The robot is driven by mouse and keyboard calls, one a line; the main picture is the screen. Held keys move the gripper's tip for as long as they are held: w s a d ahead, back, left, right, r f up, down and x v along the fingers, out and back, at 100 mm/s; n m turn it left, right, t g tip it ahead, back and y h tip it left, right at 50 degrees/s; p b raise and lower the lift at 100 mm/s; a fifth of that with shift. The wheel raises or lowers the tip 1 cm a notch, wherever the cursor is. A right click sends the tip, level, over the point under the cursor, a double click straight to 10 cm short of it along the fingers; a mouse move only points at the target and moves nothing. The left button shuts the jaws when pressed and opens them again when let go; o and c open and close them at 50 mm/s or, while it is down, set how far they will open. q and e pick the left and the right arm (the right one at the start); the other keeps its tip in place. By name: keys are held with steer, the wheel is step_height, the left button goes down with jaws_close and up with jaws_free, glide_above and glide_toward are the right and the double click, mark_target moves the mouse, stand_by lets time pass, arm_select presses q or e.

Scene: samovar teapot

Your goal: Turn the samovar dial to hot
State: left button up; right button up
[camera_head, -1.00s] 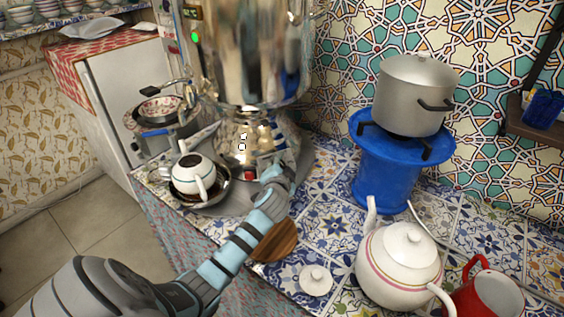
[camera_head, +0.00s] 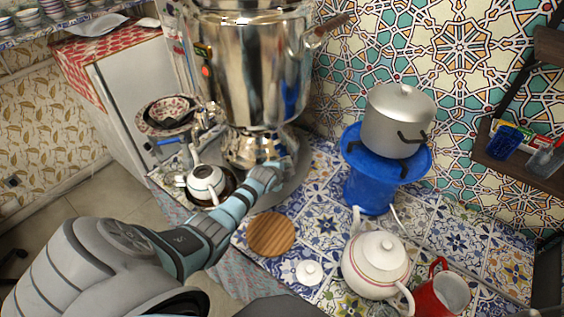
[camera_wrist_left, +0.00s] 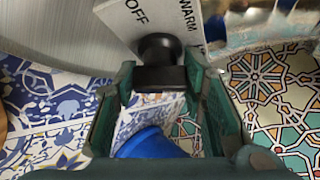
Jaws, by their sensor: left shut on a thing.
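The large shiny metal samovar (camera_head: 250,75) stands at the back left of the tiled counter. Its black dial knob (camera_wrist_left: 160,62) is in the left wrist view, on a white label plate (camera_wrist_left: 190,22) that reads OFF and WARM; a third word is mostly cut off. My left gripper (camera_wrist_left: 165,85) is shut on the knob, with a finger on either side. In the head view the left gripper (camera_head: 278,172) is low at the samovar's base and the knob is hidden. A small red light (camera_head: 205,71) shows on the samovar's left side. My right gripper is out of view.
A small teapot (camera_head: 205,181) sits left of my gripper. A wooden disc (camera_head: 270,235), a white lid (camera_head: 309,272), a large white teapot (camera_head: 376,262) and a red mug (camera_head: 441,295) are in front. A pot (camera_head: 397,120) stands on a blue burner (camera_head: 370,190) at right.

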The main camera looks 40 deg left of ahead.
arm_select(q)
steer(key=shift+m+g, duration=0.3)
steer(key=shift+m, duration=0.2)
steer(key=o, duration=1.2)
steer(key=shift+c, duration=0.2)
steer(key=shift+r, duration=0.1)
steer(key=v, duration=1.2)
steer(key=shift+a, duration=0.2)
steer(key=shift+w, duration=0.1)
